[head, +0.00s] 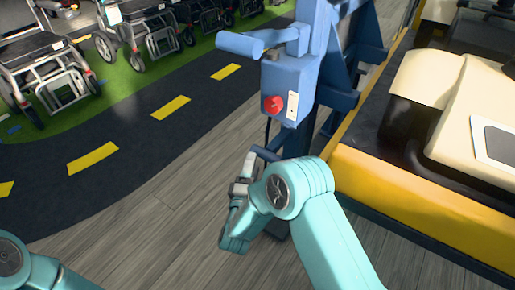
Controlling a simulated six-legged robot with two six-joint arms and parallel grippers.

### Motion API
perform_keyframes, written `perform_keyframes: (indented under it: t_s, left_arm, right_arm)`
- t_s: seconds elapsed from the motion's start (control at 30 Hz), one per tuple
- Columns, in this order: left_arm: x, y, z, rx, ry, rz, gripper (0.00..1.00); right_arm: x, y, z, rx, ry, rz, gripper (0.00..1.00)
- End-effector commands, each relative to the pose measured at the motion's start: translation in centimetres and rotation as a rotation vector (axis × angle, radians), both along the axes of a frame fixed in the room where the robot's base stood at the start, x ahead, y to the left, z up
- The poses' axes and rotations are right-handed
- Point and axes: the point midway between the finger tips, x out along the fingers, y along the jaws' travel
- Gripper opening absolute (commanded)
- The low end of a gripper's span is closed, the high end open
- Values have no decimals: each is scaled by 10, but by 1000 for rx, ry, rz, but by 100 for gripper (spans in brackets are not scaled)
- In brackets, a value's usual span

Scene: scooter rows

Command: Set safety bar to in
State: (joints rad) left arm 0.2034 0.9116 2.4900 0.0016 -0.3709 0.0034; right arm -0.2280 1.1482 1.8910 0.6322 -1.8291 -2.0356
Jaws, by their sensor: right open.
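A blue post (316,40) stands at the upper middle. A blue box (287,85) on it carries a red round button (273,104) and a pale switch plate (292,106). A blue bar (250,43) sticks out to the left from the post above the box; it looks like the safety bar, though I cannot be sure. My right gripper (254,162) is open, below the box and apart from the bar, seen partly from behind its wrist. It holds nothing that I can see. Only a link of my left arm shows at the lower left; its gripper is out of view.
A yellow-edged platform (400,195) with a cream vehicle seat (440,85) fills the right side. Wheelchairs (55,70) stand in a row on green floor at the upper left. A dark lane (125,115) with yellow dashes and grey wood flooring (160,220) are clear.

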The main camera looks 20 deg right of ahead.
Motion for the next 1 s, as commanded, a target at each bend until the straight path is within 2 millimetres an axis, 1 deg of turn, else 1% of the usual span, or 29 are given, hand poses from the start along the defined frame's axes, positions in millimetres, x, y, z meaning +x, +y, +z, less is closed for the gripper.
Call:
perform_keyframes:
  t_s: [0.03, 0.2, 0.33, 0.5, 0.77, 0.8, 0.87, 0.9, 0.93, 0.97, 1.0]
  left_arm:
    - [3, 0, -8, 2, -10, 1, 43]
    - [10, 2, -18, 6, -36, 3, 43]
    - [15, 3, -23, 10, -51, 6, 43]
    - [18, 3, -25, 11, -61, 7, 43]
    - [18, 3, -25, 11, -62, 8, 43]
    - [18, 3, -25, 11, -61, 7, 43]
    - [18, 3, -25, 11, -61, 7, 43]
    - [18, 3, -25, 11, -61, 7, 43]
    - [18, 3, -25, 11, -61, 7, 43]
    - [18, 3, -25, 11, -61, 7, 43]
    - [18, 3, -25, 11, -61, 7, 43]
  right_arm:
    - [11, -7, -1, 3, -5, -5, 59]
    - [43, -25, 6, 1, -4, -4, 59]
    - [60, -34, 10, 1, -3, -3, 59]
    - [70, -39, 13, 1, -1, -1, 59]
    - [71, -40, 14, 1, 0, -1, 59]
    - [71, -40, 14, 1, 0, -1, 46]
    - [71, -39, 14, 1, 0, -1, 26]
    - [71, -39, 14, 1, 0, -1, 13]
    - [71, -39, 14, 1, 0, -1, 4]
    - [71, -39, 14, 1, 0, -1, 0]
    - [71, -39, 14, 1, 0, -1, 0]
